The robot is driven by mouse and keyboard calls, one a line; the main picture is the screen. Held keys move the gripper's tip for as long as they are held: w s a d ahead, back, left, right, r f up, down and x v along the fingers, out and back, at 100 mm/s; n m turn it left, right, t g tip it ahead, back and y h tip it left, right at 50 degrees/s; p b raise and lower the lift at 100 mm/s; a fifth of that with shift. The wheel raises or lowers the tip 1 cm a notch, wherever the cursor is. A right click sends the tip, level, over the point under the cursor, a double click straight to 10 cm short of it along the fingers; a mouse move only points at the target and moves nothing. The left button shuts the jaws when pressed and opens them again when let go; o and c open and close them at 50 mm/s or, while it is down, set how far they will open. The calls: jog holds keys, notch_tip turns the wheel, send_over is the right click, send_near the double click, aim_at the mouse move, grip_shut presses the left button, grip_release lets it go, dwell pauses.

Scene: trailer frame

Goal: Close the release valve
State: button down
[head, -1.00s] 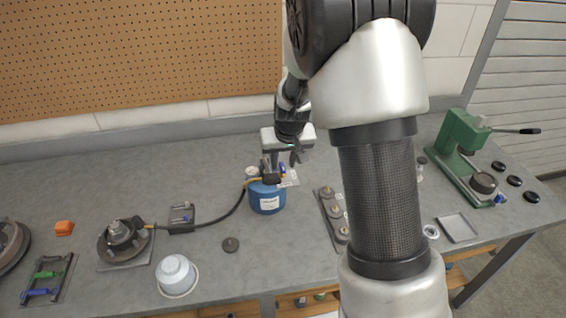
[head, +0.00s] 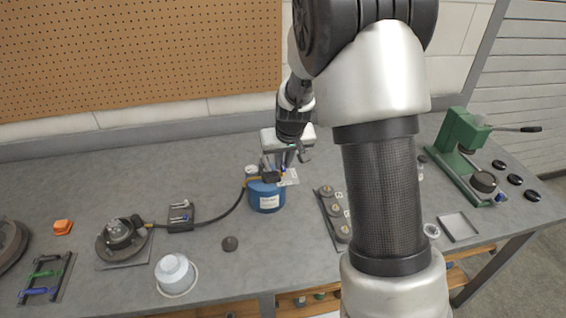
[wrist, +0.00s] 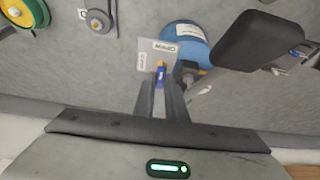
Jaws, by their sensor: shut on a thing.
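The blue tank (head: 266,196) stands on the workbench, with a black fitting and hose on top; it also shows in the wrist view (wrist: 183,31). The release valve has a small blue lever (wrist: 160,75) beside pale label cards (wrist: 153,60), whose print is too small to read surely. My gripper (head: 287,163) is at the tank's top, pointing down. In the wrist view its two fingers (wrist: 162,88) are close together, shut on the blue lever. The fingers hide part of the lever and valve body.
A pressure gauge (head: 252,171) sits at the tank's top left. The black hose (head: 222,213) runs left to a small block (head: 181,215) and a round hub (head: 120,236). A green press (head: 463,140) is farther right.

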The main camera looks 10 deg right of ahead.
jog(key=n+b, duration=0.2)
jog(key=b, duration=0.1)
jog(key=n+y+b, duration=0.1)
jog(key=shift+w+d+f+n, duration=0.1)
jog(key=shift+d+f+n, duration=0.15)
jog(key=shift+d+n, duration=0.1)
jog(key=n+y+b, duration=0.1)
jog(key=n, duration=0.1)
jog(key=n+g+y+b, duration=0.1)
jog(key=n, duration=0.1)
jog(key=shift+w+d+r, duration=0.1)
jog(key=shift+d+r, duration=0.05)
jog(key=shift+r, duration=0.05)
jog(key=n, duration=0.2)
jog(key=n+g+y, duration=0.1)
jog(key=n, duration=0.2)
jog(key=shift+w+r+g+p, duration=0.15)
jog(key=shift+g+p, duration=0.15)
jog(key=shift+p, duration=0.1)
jog(key=shift+w+d+n+g+p, duration=0.1)
jog(key=shift+n+g+p, duration=0.35)
jog(key=shift+n, duration=0.7)
jog(key=shift+w+n+g+p, duration=0.1)
jog(key=shift+n+g+p, duration=0.35)
jog(key=shift+n, duration=0.65)
jog(key=c, duration=1.8)
grip_release()
